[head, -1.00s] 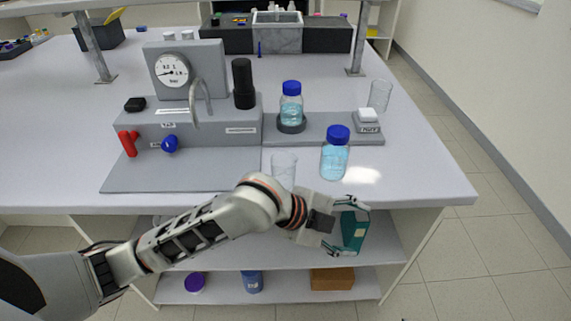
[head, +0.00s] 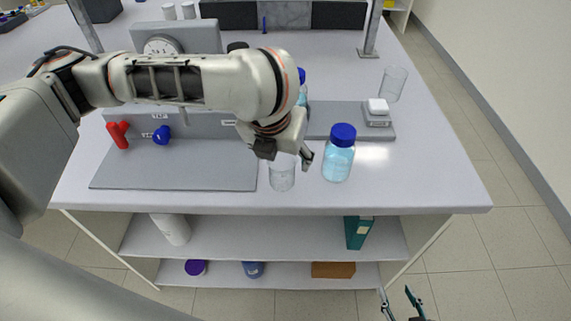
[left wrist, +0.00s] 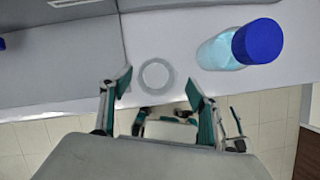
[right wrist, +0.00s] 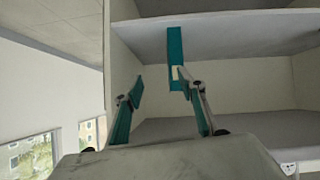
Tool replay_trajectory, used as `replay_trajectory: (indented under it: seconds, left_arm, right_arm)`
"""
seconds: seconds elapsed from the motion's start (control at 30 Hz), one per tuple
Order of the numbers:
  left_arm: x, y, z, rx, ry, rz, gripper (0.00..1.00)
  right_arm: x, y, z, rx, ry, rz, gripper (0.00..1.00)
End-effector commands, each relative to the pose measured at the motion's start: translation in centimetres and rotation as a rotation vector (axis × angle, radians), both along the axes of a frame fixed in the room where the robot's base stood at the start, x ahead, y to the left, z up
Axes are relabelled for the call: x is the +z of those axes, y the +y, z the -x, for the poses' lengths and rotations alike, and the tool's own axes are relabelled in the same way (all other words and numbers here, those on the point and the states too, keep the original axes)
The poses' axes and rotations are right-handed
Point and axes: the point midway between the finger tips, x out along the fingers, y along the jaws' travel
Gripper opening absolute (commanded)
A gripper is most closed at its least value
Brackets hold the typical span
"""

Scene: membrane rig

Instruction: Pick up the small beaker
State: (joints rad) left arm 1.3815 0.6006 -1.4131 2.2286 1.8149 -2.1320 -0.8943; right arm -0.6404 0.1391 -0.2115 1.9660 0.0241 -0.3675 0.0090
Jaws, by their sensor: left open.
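The small clear glass beaker (head: 282,178) stands upright near the front edge of the bench, left of a blue-capped bottle (head: 338,156). My left gripper (head: 287,157) is just above it, with its wrist hiding the beaker's upper part. In the left wrist view the beaker (left wrist: 156,75) appears as a round rim just beyond and between the open fingertips (left wrist: 158,84); I cannot tell whether they touch it. My right gripper (head: 399,296) is open and empty, low in front of the bench; its fingers also show in the right wrist view (right wrist: 160,85).
The blue-capped bottle stands close to my left fingers. A grey rig base (head: 180,168) lies left of the small beaker. A teal binder (head: 358,231) is on the shelf below.

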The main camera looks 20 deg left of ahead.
Motion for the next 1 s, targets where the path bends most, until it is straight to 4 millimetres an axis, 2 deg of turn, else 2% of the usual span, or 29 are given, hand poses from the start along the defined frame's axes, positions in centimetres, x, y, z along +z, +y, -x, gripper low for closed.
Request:
replay_trajectory:
  seconds: [0.1,0.3,0.5,0.63,0.87,0.9,1.0]
  left_arm:
    - [-1.5,0.0,-0.3,0.001,0.004,0.001,0.61]
    - [-3.3,0.3,-0.9,0.002,0.005,0.003,0.61]
    - [-6.0,0.6,-1.8,0.003,0.006,0.004,0.61]
    - [-6.8,0.6,-2.3,0.001,0.003,0.005,0.61]
    - [-6.7,0.6,-2.4,0.001,0.001,0.003,0.61]
    - [-6.7,0.6,-2.4,0.001,0.001,0.003,0.58]
    - [-6.7,0.6,-2.4,0.001,0.001,0.003,0.32]
  right_arm:
    - [-0.4,0.0,-0.2,-0.001,-0.004,0.001,0.40]
    - [-2.0,0.0,1.2,0.001,0.026,0.001,0.40]
    - [-3.1,0.0,1.2,0.001,0.028,0.002,0.40]
    - [-3.3,0.0,1.1,0.001,0.027,0.002,0.40]
    - [-2.7,0.1,0.7,0.001,0.015,-0.001,0.40]
    - [-2.6,0.1,0.6,0.001,0.013,-0.001,0.40]
    - [-2.5,0.1,0.6,0.001,0.010,-0.002,0.40]
